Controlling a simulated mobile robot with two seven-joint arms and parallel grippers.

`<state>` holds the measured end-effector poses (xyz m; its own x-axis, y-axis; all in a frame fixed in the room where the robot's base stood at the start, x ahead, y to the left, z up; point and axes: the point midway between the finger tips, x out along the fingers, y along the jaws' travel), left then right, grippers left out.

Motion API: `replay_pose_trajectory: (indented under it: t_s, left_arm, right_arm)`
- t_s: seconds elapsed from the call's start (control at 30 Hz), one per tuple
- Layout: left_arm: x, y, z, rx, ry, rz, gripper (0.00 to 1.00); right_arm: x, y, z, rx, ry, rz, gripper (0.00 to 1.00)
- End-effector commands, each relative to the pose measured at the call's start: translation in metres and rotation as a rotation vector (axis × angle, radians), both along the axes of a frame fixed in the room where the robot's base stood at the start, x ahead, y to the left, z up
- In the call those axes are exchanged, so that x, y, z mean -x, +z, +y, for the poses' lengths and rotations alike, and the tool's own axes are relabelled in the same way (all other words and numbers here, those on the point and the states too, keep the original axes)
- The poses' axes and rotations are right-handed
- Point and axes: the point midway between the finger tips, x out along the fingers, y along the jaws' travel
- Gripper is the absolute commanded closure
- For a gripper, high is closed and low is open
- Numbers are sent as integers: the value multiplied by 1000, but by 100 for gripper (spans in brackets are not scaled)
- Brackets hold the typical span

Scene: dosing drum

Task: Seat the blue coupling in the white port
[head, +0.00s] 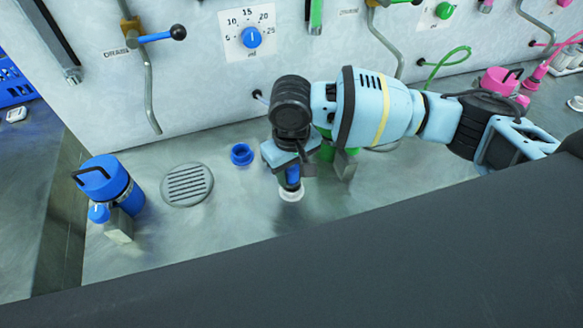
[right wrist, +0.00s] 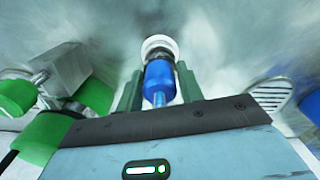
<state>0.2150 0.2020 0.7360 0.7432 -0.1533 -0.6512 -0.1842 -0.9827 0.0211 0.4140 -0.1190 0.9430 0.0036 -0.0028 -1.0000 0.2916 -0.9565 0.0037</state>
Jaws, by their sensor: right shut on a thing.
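The blue coupling (head: 293,174) is held between the fingers of my right gripper (head: 291,170), which is shut on it. In the right wrist view the coupling (right wrist: 159,80) stands between the two green-grey fingers, its end toward the white port. The white port (head: 291,194) is a small round ring on the steel worktop, right at the coupling's lower end. In the right wrist view the port (right wrist: 158,43) lines up with the coupling. I cannot tell whether the coupling's end is inside the port or just above it. My left gripper is not in view.
A blue ring-shaped port (head: 241,154) and a round drain grate (head: 187,184) lie to the left. A blue canister (head: 104,185) stands further left. Green parts (right wrist: 40,136) stand close beside my right gripper. The wall panel with levers and a dial (head: 251,37) rises behind.

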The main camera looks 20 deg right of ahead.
Motion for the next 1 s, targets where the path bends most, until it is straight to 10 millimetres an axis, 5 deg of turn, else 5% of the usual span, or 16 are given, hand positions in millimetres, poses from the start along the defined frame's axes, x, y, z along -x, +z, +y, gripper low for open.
replay_pose_trajectory:
  t_s: [0.67,0.7,0.87,1.0]
  left_arm:
    - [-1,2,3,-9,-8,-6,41]
    - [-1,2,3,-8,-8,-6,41]
    - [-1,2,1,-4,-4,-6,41]
    - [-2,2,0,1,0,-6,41]
  right_arm:
    - [0,-13,0,0,0,-1,87]
    - [0,-13,0,0,0,-1,59]
    - [0,-13,0,0,0,-1,38]
    - [0,-13,0,0,0,0,37]
